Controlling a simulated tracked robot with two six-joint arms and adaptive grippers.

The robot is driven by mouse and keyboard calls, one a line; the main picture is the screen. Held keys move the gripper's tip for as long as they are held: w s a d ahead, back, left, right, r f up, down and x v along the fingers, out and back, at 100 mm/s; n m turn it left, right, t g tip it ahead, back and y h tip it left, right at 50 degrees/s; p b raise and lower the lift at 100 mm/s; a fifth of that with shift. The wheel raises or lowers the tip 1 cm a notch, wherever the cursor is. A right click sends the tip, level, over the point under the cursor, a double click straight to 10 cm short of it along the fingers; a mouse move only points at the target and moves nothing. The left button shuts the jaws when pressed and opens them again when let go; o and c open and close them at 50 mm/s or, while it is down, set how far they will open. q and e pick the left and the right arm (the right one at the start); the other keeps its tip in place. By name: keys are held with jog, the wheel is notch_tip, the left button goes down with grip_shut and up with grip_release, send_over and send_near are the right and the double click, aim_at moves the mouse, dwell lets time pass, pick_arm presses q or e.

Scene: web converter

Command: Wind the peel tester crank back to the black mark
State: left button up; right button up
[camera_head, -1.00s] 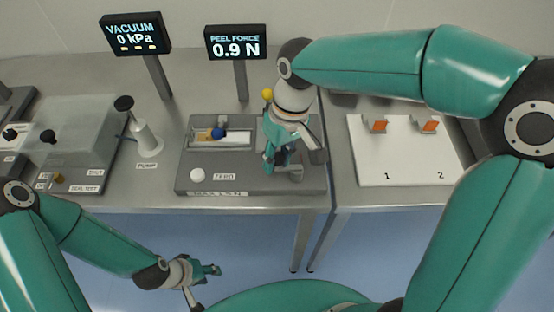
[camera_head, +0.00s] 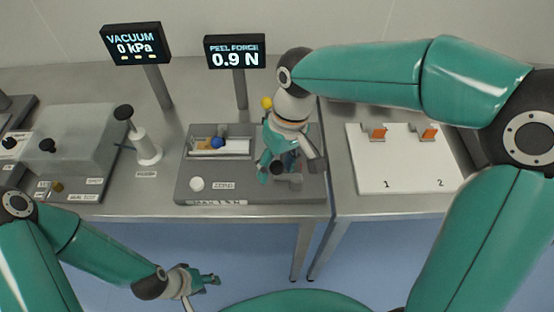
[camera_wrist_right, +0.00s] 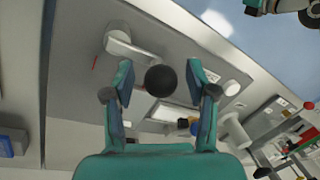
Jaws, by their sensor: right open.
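The peel tester (camera_head: 240,188) is a grey box on the bench, and its display (camera_head: 235,52) reads 0.9 N. The crank's black ball knob (camera_head: 277,168) shows beside my right gripper (camera_head: 276,166) at the tester's right end. In the right wrist view, the knob (camera_wrist_right: 161,80) lies between the spread fingers of my right gripper (camera_wrist_right: 162,82), with gaps on both sides. The pale crank arm (camera_wrist_right: 128,45) is further up, near a small red mark (camera_wrist_right: 95,62). I cannot make out a black mark. My left gripper (camera_head: 207,279) hangs low in front of the bench, its fingers too small to judge.
A white zero button (camera_head: 197,184) and a tray with a blue ball (camera_head: 218,142) are on the tester's left part. A pump (camera_head: 146,148) stands left. A white board (camera_head: 405,175) with orange-marked clips lies right, across a bench gap.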

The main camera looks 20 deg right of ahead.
notch_tip(320, 180, up, 12)
jog(key=d, duration=0.2)
jog(key=shift+w+f, duration=0.15)
jog(key=shift+w, duration=0.2)
jog(key=shift+d, duration=0.1)
dwell(0.3)
